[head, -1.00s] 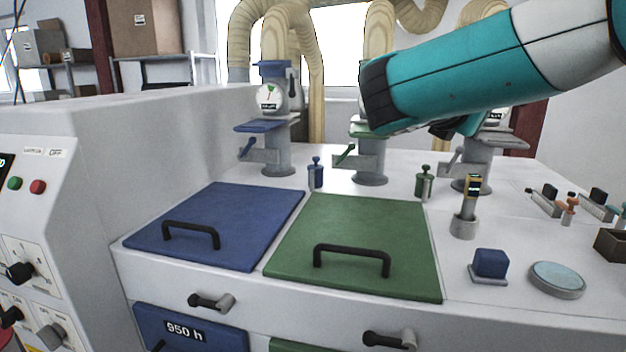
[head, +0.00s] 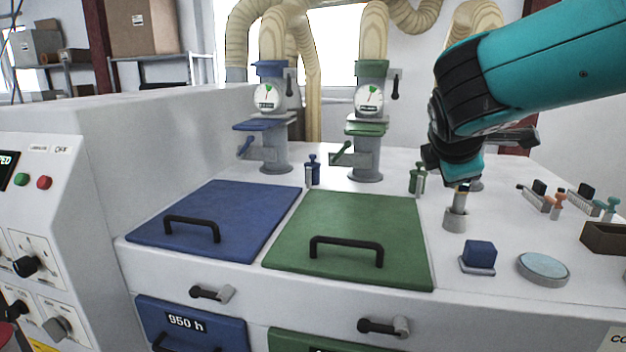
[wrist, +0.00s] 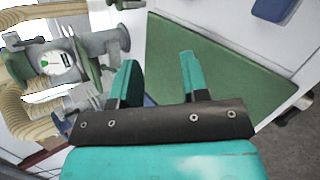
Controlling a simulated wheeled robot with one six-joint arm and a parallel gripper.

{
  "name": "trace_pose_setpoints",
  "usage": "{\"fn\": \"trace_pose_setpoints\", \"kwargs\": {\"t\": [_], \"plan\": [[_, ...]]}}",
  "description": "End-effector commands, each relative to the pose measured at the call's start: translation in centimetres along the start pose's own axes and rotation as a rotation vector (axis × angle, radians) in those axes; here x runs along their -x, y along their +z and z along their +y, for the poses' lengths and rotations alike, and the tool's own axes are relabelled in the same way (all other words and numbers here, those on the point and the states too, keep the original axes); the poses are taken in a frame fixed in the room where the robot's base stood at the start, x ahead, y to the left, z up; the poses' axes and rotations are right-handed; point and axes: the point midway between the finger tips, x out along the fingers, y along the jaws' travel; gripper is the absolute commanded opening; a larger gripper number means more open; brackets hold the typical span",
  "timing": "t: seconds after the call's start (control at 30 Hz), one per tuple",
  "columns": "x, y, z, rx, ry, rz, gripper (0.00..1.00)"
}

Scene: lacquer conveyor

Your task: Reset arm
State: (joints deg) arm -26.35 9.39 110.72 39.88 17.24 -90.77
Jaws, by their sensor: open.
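My teal and black arm reaches in from the upper right in the head view. My gripper (head: 456,178) points down there, just above and behind a small grey holder (head: 456,218) and largely hidden by the wrist. In the wrist view my gripper (wrist: 158,80) has its two teal fingers spread apart with nothing between them. The green lid (wrist: 225,75) lies beyond the fingers there.
A blue lid (head: 215,222) and a green lid (head: 350,240) with black handles lie shut on the white machine top. Behind stand a blue gauge post (head: 270,90) and a green one (head: 371,95). A blue block (head: 479,255) and a round pale disc (head: 543,267) sit at right.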

Motion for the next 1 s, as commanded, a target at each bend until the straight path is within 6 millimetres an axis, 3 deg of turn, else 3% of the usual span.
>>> {"fn": "trace_pose_setpoints", "kwargs": {"t": [0.17,0.3,0.5,0.67,0.7,1.0], "plan": [[3.3,-2.8,-8.0,-0.385,-0.262,0.246,0.41],[7.8,-5.0,-14.7,-0.651,-0.543,0.346,0.41],[14.0,-6.4,-22.2,-0.885,-0.886,0.345,0.41],[18.8,-6.7,-27.1,-1.003,-1.12,0.28,0.41],[17.2,-7.4,-28.3,-1.002,-1.114,0.28,0.41],[12.4,-9.9,-33.4,-1.0,-1.107,0.283,0.41]]}}
